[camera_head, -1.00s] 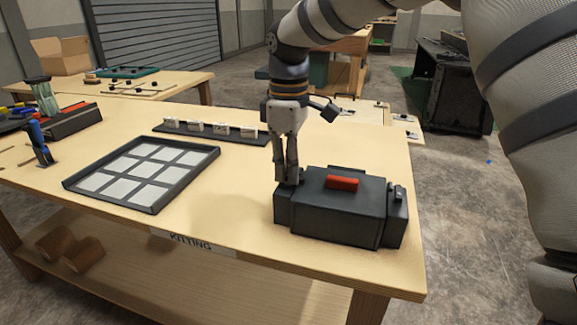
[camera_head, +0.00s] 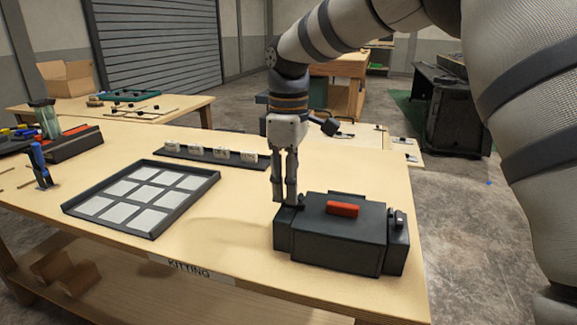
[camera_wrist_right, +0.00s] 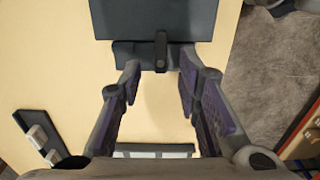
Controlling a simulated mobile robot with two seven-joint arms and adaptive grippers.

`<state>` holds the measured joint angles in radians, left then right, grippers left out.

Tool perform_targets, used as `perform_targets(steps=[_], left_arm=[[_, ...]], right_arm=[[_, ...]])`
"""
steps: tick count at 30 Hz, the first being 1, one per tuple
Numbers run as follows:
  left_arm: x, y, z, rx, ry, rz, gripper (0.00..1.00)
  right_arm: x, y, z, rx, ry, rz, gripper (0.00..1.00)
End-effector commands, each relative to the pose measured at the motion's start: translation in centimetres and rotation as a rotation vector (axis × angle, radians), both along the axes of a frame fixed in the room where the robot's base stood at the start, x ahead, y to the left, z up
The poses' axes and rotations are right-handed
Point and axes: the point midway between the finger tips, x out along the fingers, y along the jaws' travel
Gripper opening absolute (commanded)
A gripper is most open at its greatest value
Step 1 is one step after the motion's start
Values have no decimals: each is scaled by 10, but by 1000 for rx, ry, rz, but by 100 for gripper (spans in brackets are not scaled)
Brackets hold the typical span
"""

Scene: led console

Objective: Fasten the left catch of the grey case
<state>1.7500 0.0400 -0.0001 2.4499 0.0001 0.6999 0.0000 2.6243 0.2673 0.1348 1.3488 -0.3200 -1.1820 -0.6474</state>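The grey case (camera_head: 340,240) lies on the table near its front right corner, with a red handle (camera_head: 342,209) on top. Its left catch (camera_wrist_right: 160,50) is a small dark lever, seen in the right wrist view at the end of the case (camera_wrist_right: 190,18). My right gripper (camera_head: 284,200) points down over the case's left end. In the right wrist view the fingers (camera_wrist_right: 160,78) are apart with nothing between their pads, and the catch lies just ahead between the tips. In the head view the fingers largely hide this catch. My left gripper is not in view.
The right catch (camera_head: 397,219) stands at the case's other end. A dark tray with pale squares (camera_head: 183,205) lies to the left. A dark strip with several white blocks (camera_head: 165,153) lies behind it. Bare table separates the tray from the case.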

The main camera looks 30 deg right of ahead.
Motion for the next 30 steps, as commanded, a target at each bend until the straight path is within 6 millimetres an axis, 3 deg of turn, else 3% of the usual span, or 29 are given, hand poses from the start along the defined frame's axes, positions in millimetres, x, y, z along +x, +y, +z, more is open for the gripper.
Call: perform_targets(steps=[6,12,30], left_arm=[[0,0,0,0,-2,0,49],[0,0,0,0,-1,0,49],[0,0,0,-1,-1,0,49]], right_arm=[[1,0,62,0,-6,0,31],[0,0,93,1,-2,1,31],[0,0,98,1,-1,1,31]])
